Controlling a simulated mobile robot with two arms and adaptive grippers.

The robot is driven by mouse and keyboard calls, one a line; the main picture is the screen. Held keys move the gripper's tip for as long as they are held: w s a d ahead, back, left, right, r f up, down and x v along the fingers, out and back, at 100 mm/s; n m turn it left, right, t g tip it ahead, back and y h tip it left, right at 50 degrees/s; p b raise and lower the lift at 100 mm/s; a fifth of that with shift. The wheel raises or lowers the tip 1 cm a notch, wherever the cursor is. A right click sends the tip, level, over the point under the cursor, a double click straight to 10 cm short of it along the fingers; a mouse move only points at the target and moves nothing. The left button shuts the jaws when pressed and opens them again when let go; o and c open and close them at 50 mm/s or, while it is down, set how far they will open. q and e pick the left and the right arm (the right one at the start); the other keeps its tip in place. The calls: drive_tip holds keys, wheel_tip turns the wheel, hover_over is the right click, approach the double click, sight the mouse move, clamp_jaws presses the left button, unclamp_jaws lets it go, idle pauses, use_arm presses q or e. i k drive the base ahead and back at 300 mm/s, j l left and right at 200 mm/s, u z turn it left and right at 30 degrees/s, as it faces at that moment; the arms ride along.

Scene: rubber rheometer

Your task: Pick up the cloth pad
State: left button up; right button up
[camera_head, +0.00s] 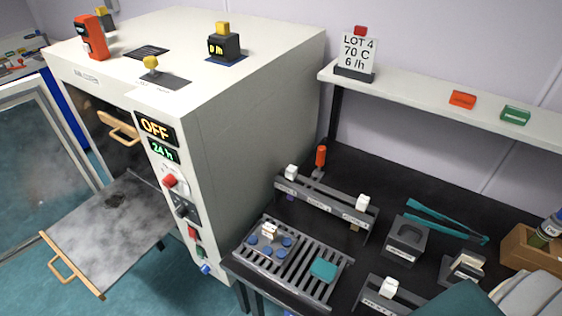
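At the bottom right edge, a folded pale grey cloth (532,294) lies on the dark bench, cut off by the picture edge. A dark teal piece (466,302), also cut off, lies just left of it. A small teal square pad (323,269) lies on the slatted grey rack (300,285). I cannot tell for certain which of these is the cloth pad. Neither of my grippers is in view.
The oven (240,110) reads OFF, its door open and its sooty tray (112,232) pulled out. A labelled rail (322,203), teal tongs (445,222), dark blocks and a wooden box (530,248) crowd the bench. A shelf (420,95) runs above.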

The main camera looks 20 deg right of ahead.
sight(322, 269)
drive_tip(key=k+l+z, duration=0.1)
drive_tip(key=z, duration=0.35)
drive_tip(key=k+l+z, duration=0.1)
drive_tip(key=z, duration=0.35)
